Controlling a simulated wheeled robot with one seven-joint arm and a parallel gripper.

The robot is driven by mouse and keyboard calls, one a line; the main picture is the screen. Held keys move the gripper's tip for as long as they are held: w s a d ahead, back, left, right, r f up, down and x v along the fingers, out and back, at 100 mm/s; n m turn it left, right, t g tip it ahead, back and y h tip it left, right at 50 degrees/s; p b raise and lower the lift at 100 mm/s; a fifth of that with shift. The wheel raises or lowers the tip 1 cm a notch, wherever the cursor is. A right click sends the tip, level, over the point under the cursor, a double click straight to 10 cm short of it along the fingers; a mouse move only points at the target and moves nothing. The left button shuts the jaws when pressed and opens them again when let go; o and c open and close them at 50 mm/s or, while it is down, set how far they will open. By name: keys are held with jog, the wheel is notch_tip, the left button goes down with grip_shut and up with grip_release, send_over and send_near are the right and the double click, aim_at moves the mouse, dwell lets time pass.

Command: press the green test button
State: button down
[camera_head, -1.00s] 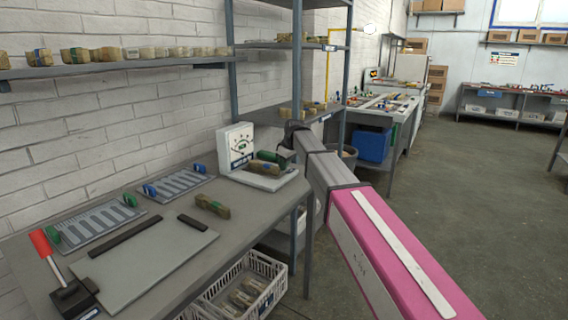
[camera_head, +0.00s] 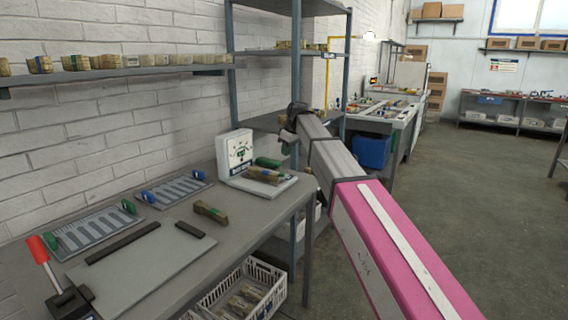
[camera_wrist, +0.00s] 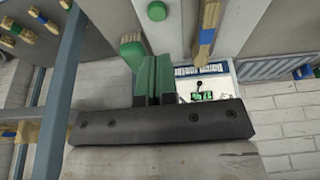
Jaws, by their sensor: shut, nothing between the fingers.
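A white press with a dial face (camera_head: 238,150) stands at the right end of the grey bench. Its base plate (camera_head: 287,185) carries a banded wooden bundle (camera_head: 265,175) and a green cylindrical part (camera_head: 267,162). In the wrist view, a round green button (camera_wrist: 157,11) sits on a pale surface near the top edge, beside a banded wooden piece (camera_wrist: 207,35). My gripper (camera_head: 286,148) is above the right side of the press. Its green fingers (camera_wrist: 155,60) are shut and empty, apart from the button in the wrist view. The press face (camera_wrist: 205,90) is partly hidden behind my gripper.
On the bench are slotted trays (camera_head: 95,228), a flat grey board (camera_head: 150,265), a loose wooden bundle (camera_head: 210,211) and a red-handled lever (camera_head: 38,250). A white crate (camera_head: 245,290) is below.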

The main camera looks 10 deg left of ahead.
jog(key=shift+v, duration=1.95)
